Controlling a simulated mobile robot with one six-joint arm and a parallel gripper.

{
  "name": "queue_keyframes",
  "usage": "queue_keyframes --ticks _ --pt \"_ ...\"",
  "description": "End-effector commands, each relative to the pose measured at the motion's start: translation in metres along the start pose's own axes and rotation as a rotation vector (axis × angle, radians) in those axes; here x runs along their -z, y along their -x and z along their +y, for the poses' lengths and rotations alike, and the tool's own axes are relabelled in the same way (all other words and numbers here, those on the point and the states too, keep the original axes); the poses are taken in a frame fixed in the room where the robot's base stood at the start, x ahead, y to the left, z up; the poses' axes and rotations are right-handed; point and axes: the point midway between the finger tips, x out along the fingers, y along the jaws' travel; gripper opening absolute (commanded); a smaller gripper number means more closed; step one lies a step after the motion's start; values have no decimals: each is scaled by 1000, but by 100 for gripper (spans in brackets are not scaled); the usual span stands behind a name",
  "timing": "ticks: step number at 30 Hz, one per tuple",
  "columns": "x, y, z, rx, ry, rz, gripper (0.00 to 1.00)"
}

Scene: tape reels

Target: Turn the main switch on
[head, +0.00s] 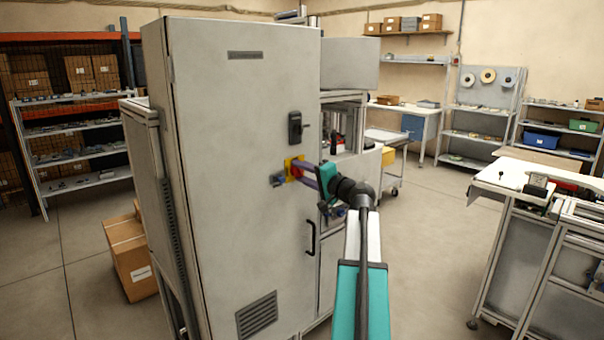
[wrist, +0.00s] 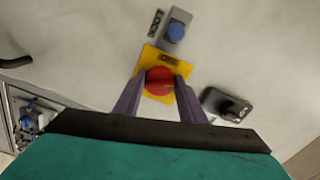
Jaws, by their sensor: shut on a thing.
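The main switch is a red round knob (wrist: 159,82) on a yellow plate (wrist: 148,57), mounted on the front door of a tall grey cabinet (head: 235,130). In the head view the yellow plate (head: 288,172) sits about mid-height on the door, and my gripper (head: 300,172) reaches it from the right. In the wrist view the two purple fingers of my gripper (wrist: 158,90) stand on either side of the red knob, shut on it. A label on the plate is too small to read surely. The fingers hide the knob's sides.
A blue button on a grey box (wrist: 176,32), labelled LOCK, sits close beside the plate. A black door latch (head: 296,128) is above the switch and a black handle (head: 311,238) below. Cardboard boxes (head: 132,262) stand left of the cabinet.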

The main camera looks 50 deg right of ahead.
Motion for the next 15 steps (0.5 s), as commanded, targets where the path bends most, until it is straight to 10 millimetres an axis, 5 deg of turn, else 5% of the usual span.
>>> queue_keyframes --ticks 15 --pt "0 0 -2 -1 -406 0 14"
